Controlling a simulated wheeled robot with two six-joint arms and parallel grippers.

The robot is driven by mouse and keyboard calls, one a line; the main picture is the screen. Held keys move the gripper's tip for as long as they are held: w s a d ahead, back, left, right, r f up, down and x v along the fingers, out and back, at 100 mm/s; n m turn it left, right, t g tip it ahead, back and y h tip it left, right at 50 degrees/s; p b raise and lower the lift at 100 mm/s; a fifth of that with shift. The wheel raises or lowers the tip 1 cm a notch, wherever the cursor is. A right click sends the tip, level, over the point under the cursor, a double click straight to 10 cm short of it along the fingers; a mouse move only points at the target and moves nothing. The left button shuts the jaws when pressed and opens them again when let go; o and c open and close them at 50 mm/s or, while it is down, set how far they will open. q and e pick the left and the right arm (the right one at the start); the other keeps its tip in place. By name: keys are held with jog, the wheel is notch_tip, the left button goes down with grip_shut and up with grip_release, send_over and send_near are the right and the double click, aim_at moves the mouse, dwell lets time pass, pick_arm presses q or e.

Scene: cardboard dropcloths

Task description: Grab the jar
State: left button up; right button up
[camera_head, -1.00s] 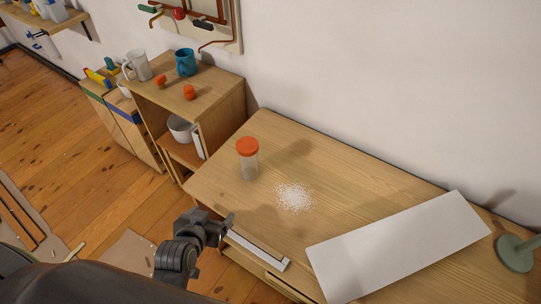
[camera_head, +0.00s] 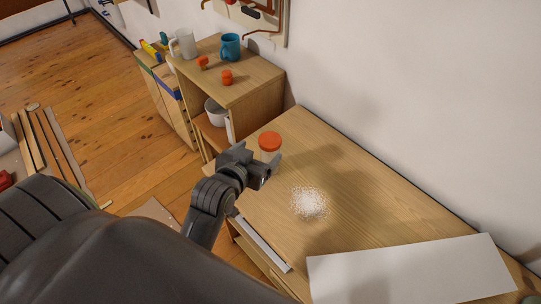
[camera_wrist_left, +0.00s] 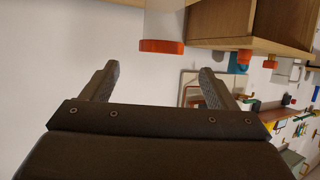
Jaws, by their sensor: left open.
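The jar (camera_head: 269,145) has an orange-red lid and a clear body, and it stands upright on the wooden desk. My left gripper (camera_head: 264,170) is just in front of it in the head view and hides its lower part. In the left wrist view the jar (camera_wrist_left: 162,46) appears upside down, ahead of the fingers and between their lines. My left gripper (camera_wrist_left: 155,80) is open there, with nothing between its fingers. Whether the fingers touch the jar cannot be told from the head view. My right gripper is not in view.
A pile of white grains (camera_head: 309,203) lies on the desk right of the jar. A white board (camera_head: 410,272) lies at the front right. A wooden shelf unit (camera_head: 262,88) with a blue mug (camera_head: 230,47) and a pale mug (camera_head: 184,43) stands behind.

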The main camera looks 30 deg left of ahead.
aim_at(267, 145)
pick_arm(q)
jog(key=x, duration=0.9)
jog(key=shift+s+a+f, duration=0.1)
jog(key=shift+s+f, duration=0.05)
jog(key=shift+f, duration=0.05)
jog(key=shift+c, duration=0.2)
jog(key=c, duration=1.4)
